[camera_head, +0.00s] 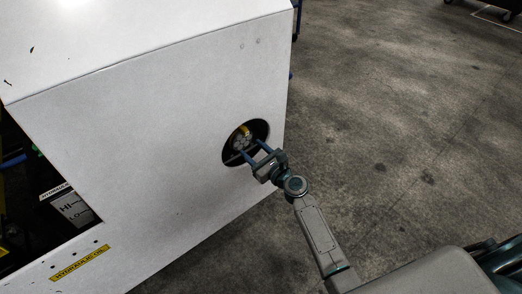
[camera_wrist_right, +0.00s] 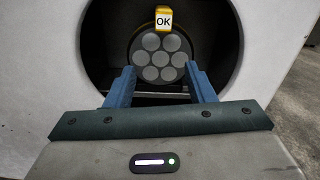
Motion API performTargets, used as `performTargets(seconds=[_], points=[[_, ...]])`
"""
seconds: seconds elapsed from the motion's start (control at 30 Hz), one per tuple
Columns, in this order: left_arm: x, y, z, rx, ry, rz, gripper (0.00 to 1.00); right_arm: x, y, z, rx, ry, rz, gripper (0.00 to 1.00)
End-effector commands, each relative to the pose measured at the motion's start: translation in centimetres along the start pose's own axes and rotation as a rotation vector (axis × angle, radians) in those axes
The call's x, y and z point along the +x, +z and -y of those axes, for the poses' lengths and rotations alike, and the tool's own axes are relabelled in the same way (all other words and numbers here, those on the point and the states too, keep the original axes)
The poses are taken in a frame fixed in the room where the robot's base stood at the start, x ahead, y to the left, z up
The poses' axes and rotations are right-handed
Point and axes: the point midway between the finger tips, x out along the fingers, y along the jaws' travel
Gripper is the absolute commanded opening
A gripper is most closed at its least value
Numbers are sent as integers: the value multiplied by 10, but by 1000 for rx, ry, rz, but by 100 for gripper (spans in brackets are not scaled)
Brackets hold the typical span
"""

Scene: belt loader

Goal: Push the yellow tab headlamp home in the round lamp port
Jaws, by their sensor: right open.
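The round lamp port (camera_head: 229,157) is a dark circular hole in the white panel, near the panel's right edge. The headlamp (camera_wrist_right: 161,58) sits inside it, a round unit with several pale round lenses. Its yellow tab (camera_wrist_right: 164,18), marked OK, stands at the top of the lamp; the tab also shows in the head view (camera_head: 245,130). My right gripper (camera_head: 254,152) is at the port with its two blue fingers apart. In the wrist view its fingers (camera_wrist_right: 161,80) reach into the opening below and in front of the lamp. I cannot tell whether they touch it. My left gripper is not in view.
The white loader body (camera_head: 130,130) fills the left of the head view. An open bay with a HI/LO label (camera_head: 72,207) lies at lower left, above a yellow HYDRAULIC OIL label (camera_head: 80,263). The concrete floor (camera_head: 400,110) to the right is clear.

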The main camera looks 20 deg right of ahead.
Motion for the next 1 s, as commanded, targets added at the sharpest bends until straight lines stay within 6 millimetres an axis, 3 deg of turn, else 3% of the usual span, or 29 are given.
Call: performTargets(seconds=[0.03,0.23,1.0], points=[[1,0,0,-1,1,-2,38,-1,0,0,-69,1,0,39],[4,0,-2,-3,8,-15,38,-7,6,2,-479,3,2,0],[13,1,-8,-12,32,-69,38,-30,25,5,-2143,9,10,0]])
